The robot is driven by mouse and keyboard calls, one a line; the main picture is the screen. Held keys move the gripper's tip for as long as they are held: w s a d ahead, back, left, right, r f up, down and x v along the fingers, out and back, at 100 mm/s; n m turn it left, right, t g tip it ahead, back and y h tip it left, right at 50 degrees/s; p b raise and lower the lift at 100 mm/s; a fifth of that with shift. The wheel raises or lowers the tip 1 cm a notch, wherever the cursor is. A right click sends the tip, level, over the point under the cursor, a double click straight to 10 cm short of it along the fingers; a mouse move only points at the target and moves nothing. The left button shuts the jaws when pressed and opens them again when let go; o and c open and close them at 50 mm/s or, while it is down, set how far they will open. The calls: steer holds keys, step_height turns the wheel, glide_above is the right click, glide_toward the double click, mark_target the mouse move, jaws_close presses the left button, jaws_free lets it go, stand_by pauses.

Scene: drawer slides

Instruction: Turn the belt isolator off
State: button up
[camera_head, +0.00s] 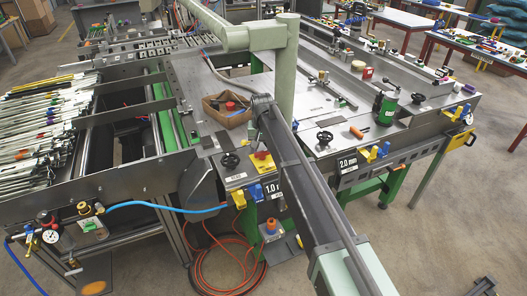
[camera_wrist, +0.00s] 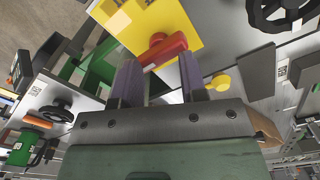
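The belt isolator appears to be a red rotary handle (camera_wrist: 164,48) on a yellow plate (camera_wrist: 140,24). In the wrist view the handle lies at a slant in front of my gripper (camera_wrist: 160,64). My gripper is open, with its two purple-grey fingers spread apart. The left fingertip is close to or overlapping the lower left end of the handle; contact cannot be told. The right fingertip is just below the handle's other end. In the head view the yellow plate (camera_head: 263,164) sits at the bench's front edge, with its red handle partly hidden by my arm.
A black handwheel (camera_head: 230,160) is left of the plate, and another (camera_head: 324,137) is to the right. Blue and yellow valves (camera_head: 256,192) sit just below on the front edge. A cardboard box (camera_head: 226,112) stands behind.

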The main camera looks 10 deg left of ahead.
steer(key=n, duration=0.4)
steer(key=shift+f, duration=0.15)
steer(key=shift+f+b, duration=0.25)
steer(key=shift+b, duration=0.15)
steer(key=shift+r, duration=0.2)
steer(key=shift+c, duration=1.2)
jaws_close()
